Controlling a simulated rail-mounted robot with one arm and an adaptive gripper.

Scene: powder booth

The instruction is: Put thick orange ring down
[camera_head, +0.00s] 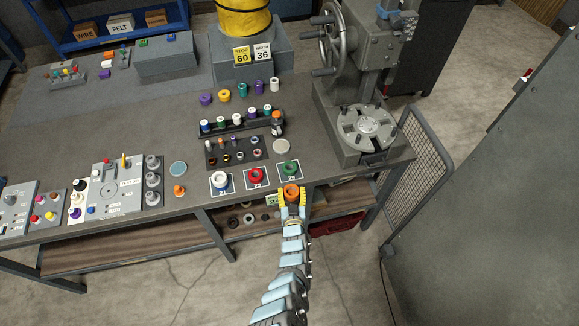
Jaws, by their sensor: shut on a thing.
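A thick orange ring (291,190) sits between the yellow fingers of my gripper (292,194), which is shut on it. My gripper is at the front edge of the grey bench (330,165), just in front of the marked card with the green ring (290,168). Whether the orange ring touches anything below it cannot be told. Cards with a white ring (220,181) and a red ring (256,176) lie to the left.
A tray of small parts (236,152) and a rack of coloured spools (241,122) stand behind the cards. A grey machine press (362,130) stands at right. Control boxes (108,186) are at left. A pale disc (281,146) lies behind the green ring.

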